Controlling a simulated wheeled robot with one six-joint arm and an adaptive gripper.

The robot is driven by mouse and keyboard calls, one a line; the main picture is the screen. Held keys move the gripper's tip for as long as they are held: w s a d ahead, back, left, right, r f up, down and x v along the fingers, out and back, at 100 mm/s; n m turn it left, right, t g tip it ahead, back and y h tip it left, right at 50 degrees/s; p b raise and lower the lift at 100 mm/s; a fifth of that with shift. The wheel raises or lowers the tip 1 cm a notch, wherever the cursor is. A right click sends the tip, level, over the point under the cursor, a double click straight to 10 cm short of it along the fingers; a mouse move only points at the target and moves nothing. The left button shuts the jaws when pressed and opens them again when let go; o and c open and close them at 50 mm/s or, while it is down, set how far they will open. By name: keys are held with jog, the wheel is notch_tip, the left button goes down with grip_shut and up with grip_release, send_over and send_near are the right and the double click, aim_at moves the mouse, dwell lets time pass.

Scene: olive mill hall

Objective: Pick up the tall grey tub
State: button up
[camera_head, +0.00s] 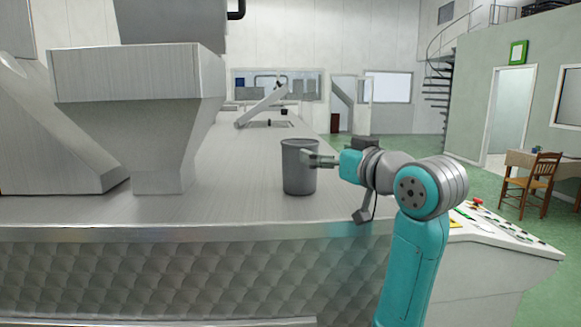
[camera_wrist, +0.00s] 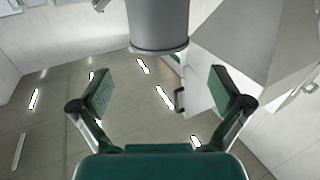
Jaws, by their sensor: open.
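The tall grey tub (camera_head: 297,175) stands upright on the steel counter, in the middle of the head view. My gripper (camera_head: 318,160) reaches in from the right at the tub's upper part, just below the rim, and one finger overlaps the tub's right edge. In the wrist view the tub (camera_wrist: 158,22) is at the top centre, with its rim towards the middle of the picture. My gripper's two green-padded fingers (camera_wrist: 163,90) are spread wide there, with nothing between them. Whether a finger touches the tub cannot be told.
The steel counter (camera_head: 225,205) is bare around the tub. A large steel hopper machine (camera_head: 135,75) stands to the left. A sloped control panel (camera_head: 500,238) is at the right, with a wooden chair (camera_head: 534,178) and table beyond it.

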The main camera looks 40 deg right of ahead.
aim_at(292, 140)
jog(key=w, duration=0.3)
jog(key=w+d, duration=0.1)
jog(key=w, duration=0.6)
jog(key=shift+w+d+r, duration=0.15)
jog(key=shift+w+d, duration=0.25)
jog(key=shift+c, duration=0.3)
jog(key=c, duration=1.5)
